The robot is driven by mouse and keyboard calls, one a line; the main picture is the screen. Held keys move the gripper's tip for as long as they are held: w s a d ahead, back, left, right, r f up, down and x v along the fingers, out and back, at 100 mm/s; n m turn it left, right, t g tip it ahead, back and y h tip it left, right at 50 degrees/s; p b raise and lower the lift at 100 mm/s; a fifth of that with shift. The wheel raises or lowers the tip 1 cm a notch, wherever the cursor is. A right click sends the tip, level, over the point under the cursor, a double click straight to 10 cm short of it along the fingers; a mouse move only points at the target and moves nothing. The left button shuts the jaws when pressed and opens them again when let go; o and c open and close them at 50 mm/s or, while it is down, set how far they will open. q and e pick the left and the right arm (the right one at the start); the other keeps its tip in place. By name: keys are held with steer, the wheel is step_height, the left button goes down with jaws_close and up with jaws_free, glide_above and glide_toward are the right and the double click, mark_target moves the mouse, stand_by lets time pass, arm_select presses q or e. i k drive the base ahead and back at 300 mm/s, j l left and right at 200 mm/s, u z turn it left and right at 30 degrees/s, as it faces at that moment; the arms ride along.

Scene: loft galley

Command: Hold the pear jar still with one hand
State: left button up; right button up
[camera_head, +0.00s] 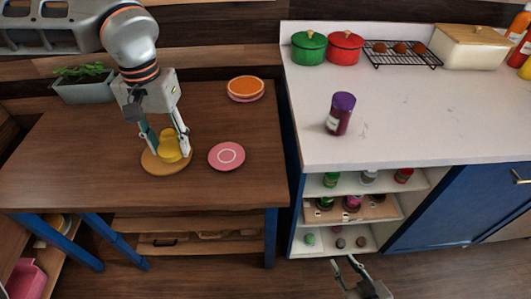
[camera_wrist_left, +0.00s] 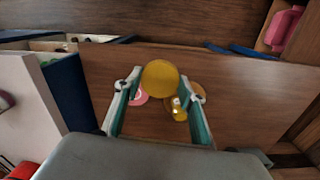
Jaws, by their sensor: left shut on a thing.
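The pear jar (camera_head: 170,146) is yellow and stands on a round wooden board (camera_head: 152,167) on the brown table. My left gripper (camera_head: 165,150) comes down over it from above, with its two fingers around the jar, shut on it. In the left wrist view the jar's round yellow top (camera_wrist_left: 160,78) lies between the fingers, with a yellow part bearing a pale patch (camera_wrist_left: 180,108) beyond it. My right gripper (camera_head: 346,266) is low at the bottom edge, fingers apart and apparently empty, in front of the counter's open shelves.
A pink plate (camera_head: 226,156) lies just right of the board; orange and pink plates (camera_head: 245,87) lie farther back. A planter (camera_head: 83,84) stands back left. On the white counter (camera_head: 430,120) stand a purple-lidded jar (camera_head: 340,114), green (camera_head: 308,48) and red (camera_head: 345,47) pots and a rack.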

mark_target(166, 132)
steer(key=j+z, duration=0.15)
steer(key=z, duration=0.3)
steer(key=j+z, duration=0.2)
steer(key=z, duration=0.25)
steer(key=k+j, duration=0.1)
steer(key=j, duration=0.45)
steer(key=k+j, duration=0.1)
steer(key=j, duration=0.45)
